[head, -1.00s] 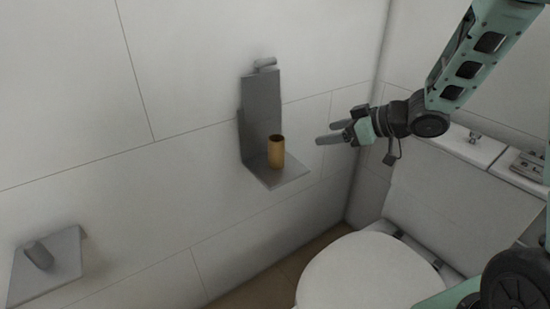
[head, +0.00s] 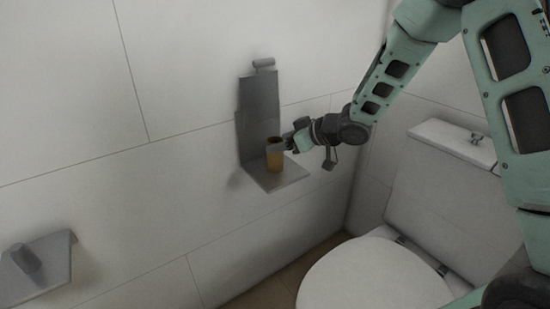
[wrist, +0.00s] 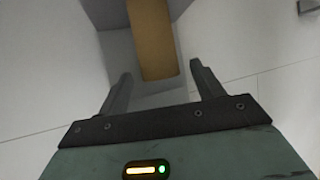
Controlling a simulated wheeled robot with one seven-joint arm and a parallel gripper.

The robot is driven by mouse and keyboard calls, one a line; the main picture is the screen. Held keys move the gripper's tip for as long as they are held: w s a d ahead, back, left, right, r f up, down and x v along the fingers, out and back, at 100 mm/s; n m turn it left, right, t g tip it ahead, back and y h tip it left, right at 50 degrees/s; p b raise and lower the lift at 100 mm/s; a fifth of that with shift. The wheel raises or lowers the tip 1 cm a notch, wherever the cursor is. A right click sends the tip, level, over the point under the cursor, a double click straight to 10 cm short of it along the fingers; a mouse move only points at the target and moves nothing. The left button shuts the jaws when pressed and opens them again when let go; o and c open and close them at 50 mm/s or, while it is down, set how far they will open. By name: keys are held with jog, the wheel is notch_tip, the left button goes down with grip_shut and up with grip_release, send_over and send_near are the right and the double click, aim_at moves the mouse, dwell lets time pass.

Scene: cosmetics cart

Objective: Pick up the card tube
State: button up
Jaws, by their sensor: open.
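The card tube (head: 274,160) is a brown-gold cylinder standing upright on the grey wall shelf (head: 277,181). My gripper (head: 282,144) is open at the tube's upper part, coming from the right, and one finger partly covers the tube in the head view. In the wrist view the tube (wrist: 153,42) lines up with the gap between the two open fingers (wrist: 160,80). I cannot tell how far it sits between them, or whether a finger touches it.
The shelf's grey back plate (head: 259,105) stands against the white tiled wall. A white toilet (head: 375,275) with its cistern (head: 440,185) is at lower right. Another grey wall holder (head: 45,265) is at lower left. The wall left of the shelf is clear.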

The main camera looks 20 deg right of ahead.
jog(key=shift+x, duration=0.8)
jog(key=c, duration=1)
jog(key=shift+c, duration=0.2)
